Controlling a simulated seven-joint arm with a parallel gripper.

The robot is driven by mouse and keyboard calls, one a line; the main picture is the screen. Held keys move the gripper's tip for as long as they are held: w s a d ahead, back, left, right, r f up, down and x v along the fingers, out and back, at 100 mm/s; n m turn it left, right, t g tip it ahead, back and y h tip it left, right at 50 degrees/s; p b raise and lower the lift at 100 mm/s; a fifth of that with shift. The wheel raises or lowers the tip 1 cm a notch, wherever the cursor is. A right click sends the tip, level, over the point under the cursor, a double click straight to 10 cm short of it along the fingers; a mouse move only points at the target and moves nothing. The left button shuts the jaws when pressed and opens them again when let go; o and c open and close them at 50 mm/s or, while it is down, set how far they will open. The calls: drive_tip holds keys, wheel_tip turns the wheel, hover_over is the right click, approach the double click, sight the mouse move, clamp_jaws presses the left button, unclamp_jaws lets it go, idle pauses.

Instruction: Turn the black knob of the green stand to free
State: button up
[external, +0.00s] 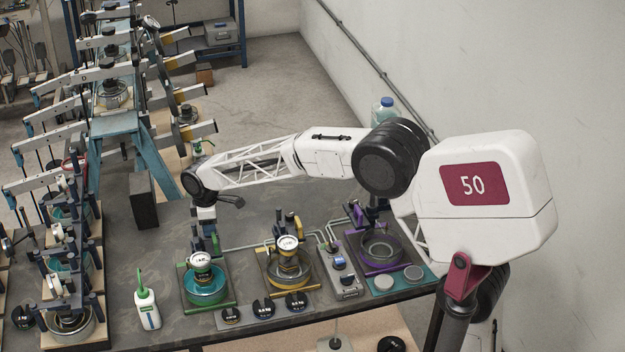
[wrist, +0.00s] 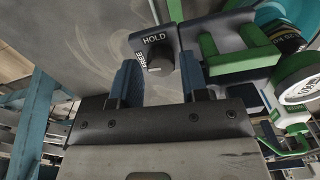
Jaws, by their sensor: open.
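The green stand (external: 228,301) is on the dark bench in the external view, with a teal dish and a round white dial on it. Its green parts (wrist: 240,58) show at the right of the wrist view. The black knob (wrist: 158,54) sits on a dark block marked HOLD and FREE in the wrist view. My gripper (wrist: 158,74) is open, its two blue fingers on either side of the knob. I cannot tell whether they touch it. In the external view my gripper (external: 206,222) is low behind the green stand, and the knob is hidden.
A yellow stand (external: 268,284) and a purple stand (external: 352,262) stand to the right. A small grey control box (external: 346,284) lies between them. A white bottle (external: 147,309) is left of the green stand. Black weights (external: 263,308) lie in front. Lever frames crowd the left.

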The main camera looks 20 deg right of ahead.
drive_tip(key=shift+r, duration=3.2)
drive_tip(key=shift+d+r, duration=0.25)
drive_tip(key=shift+d, duration=0.25)
drive_tip(key=s+d+r+m, duration=0.1)
drive_tip(key=d+r+m, duration=0.15)
drive_tip(key=d, duration=0.65)
drive_tip(key=s+d+r+m, duration=0.15)
drive_tip(key=d+r, duration=0.25)
drive_tip(key=d, duration=0.4)
drive_tip(key=s+d+r+m+t, duration=0.15)
drive_tip(key=s+d, duration=0.25)
drive_tip(key=d, duration=0.4)
drive_tip(key=s+d+r+m, duration=0.1)
drive_tip(key=s+d+m, duration=0.1)
drive_tip(key=s+d, duration=0.35)
drive_tip(key=s+d+r+m, duration=0.1)
drive_tip(key=s+d+m, duration=0.15)
drive_tip(key=d, duration=0.75)
drive_tip(key=s+d+f+m, duration=0.3)
drive_tip(key=s+d, duration=0.4)
drive_tip(key=s, duration=0.4)
drive_tip(key=s+d+f+m+t, duration=0.1)
drive_tip(key=s+d+f+m, duration=0.2)
drive_tip(key=s+d, duration=0.5)
drive_tip(key=shift+s+f+m, duration=0.25)
drive_tip(key=shift+s+m, duration=0.25)
drive_tip(key=shift+s, duration=1.2)
drive_tip(key=shift+d, duration=0.1)
